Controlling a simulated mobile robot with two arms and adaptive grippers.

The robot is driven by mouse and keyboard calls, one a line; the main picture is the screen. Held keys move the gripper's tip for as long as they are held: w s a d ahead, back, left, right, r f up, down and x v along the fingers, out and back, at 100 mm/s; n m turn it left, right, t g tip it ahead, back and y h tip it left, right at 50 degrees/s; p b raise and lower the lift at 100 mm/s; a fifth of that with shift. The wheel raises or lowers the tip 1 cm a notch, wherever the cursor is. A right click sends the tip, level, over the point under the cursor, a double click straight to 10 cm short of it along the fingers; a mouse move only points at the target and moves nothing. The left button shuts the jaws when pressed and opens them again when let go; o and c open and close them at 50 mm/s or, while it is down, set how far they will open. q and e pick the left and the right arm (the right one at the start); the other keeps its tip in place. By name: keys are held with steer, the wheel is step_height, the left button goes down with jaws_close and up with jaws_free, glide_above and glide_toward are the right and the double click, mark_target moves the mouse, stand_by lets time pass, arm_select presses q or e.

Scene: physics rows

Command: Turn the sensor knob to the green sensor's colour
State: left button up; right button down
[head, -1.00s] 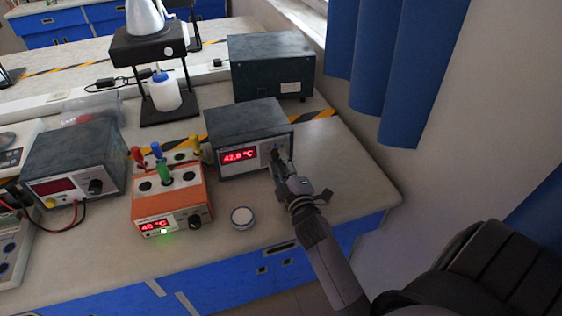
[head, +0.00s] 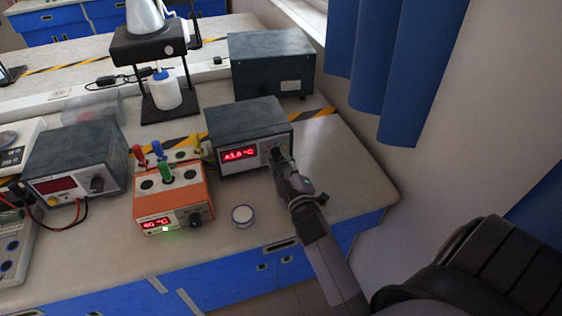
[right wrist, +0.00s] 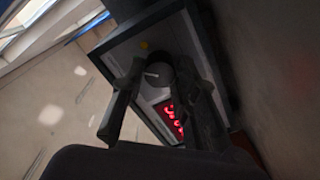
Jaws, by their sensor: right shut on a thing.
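The grey sensor meter (head: 245,122) stands on the bench with a red display reading about 43.8 °C. Its dark round knob (right wrist: 158,76), with a white pointer mark, shows in the right wrist view. My right gripper (head: 277,156) is at the meter's front right; in the right wrist view its fingers (right wrist: 160,70) are shut on the knob from both sides. The green sensor (head: 166,170) stands in the orange block (head: 172,203), near a blue one (head: 157,148) and a red one (head: 137,152). The knob's colour marks cannot be made out. My left gripper is not in view.
The orange block shows about 40 °C and a green light. A small round white-topped container (head: 242,215) sits in front of the meter. A power supply (head: 75,160) is at left, a dark box (head: 272,65) behind. Blue curtains (head: 385,70) hang at right.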

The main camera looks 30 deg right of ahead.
steer(key=c, duration=1.2)
jaws_free()
steer(key=shift+c, duration=0.2)
steer(key=shift+s, duration=0.1)
steer(key=v, duration=0.7)
steer(key=shift+s+a, duration=0.1)
steer(key=shift+s, duration=0.05)
